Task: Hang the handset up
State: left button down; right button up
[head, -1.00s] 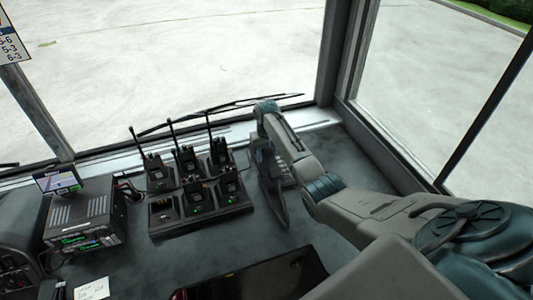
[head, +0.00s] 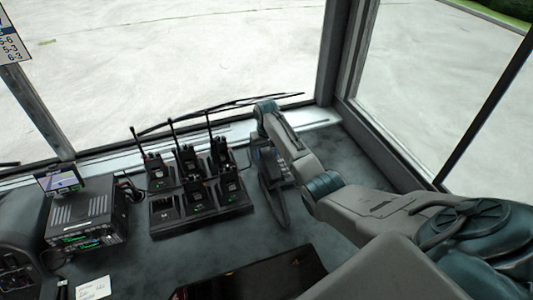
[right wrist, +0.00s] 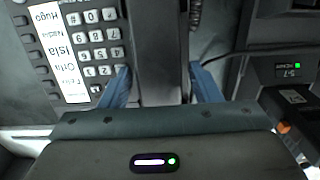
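A dark telephone handset (head: 273,203) shows in the head view at the left side of a desk phone (head: 285,170). In the right wrist view the handset (right wrist: 160,50) runs lengthwise between the two blue fingers of my right gripper (right wrist: 160,75), which press close on both its sides. The phone's keypad and name labels (right wrist: 75,45) lie to its left in that view. My right arm covers part of the phone in the head view. Whether the handset touches its cradle is hidden. My left gripper is not in view.
A charger rack (head: 205,219) with several radios and upright antennas stands left of the phone. A radio box (head: 85,218) with a small screen is farther left. A dark flat panel (head: 255,278) lies in front. Windows and pillars close the back and right.

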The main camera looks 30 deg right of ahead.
jog(key=shift+r, duration=0.1)
notch_tip(320, 180, up, 11)
jog(key=b, duration=0.2)
jog(key=shift+f+b, duration=0.2)
jog(key=shift+b, duration=0.15)
jog(key=shift+s, duration=0.1)
